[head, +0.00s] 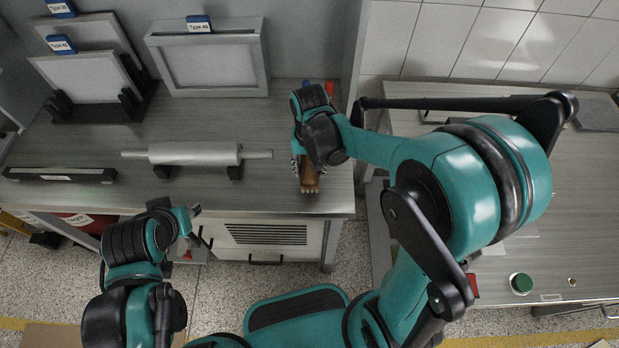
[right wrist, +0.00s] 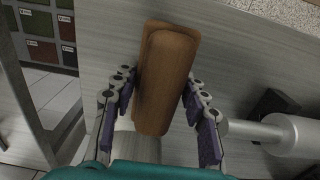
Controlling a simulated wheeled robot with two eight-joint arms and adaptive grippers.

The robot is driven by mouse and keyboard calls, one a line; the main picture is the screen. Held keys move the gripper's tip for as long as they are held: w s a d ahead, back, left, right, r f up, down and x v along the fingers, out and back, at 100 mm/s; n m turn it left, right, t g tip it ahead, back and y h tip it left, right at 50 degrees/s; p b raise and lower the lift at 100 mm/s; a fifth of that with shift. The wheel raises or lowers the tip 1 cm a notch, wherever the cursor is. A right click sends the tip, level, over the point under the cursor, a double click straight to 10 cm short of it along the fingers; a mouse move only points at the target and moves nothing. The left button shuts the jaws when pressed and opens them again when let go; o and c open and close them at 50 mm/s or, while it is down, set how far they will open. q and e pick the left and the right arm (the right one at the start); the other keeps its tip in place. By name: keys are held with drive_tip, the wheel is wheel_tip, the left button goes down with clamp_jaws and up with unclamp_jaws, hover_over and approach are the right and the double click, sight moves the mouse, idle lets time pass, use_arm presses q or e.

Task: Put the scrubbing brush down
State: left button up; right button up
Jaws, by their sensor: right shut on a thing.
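The scrubbing brush shows as a brown wooden block (head: 310,181) near the right end of the left grey table (head: 262,125). My right gripper (head: 308,168) is above it, with its fingers on either side. In the right wrist view the brush (right wrist: 168,75) lies lengthwise between the two purple-padded fingers (right wrist: 160,98). The gripper is shut on it. The brush is at or close to the tabletop; I cannot tell whether it touches. My left gripper (head: 194,224) is low in front of the table, its fingers too small to read.
A grey roller (head: 193,153) rests on supports left of the brush. Framed panels (head: 210,62) stand behind. Red and blue items (head: 329,88) are at the table's back right. A gap separates the right table (head: 520,250). Bare tabletop lies between roller and brush.

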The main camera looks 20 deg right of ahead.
drive_tip(key=shift+w+f, duration=0.2)
drive_tip(key=shift+w, duration=0.05)
drive_tip(key=shift+f, duration=0.3)
drive_tip(key=shift+f+b, duration=0.95)
drive_tip(key=shift+f, duration=0.7)
drive_tip(key=shift+f, duration=0.15)
drive_tip(key=o, duration=1.1)
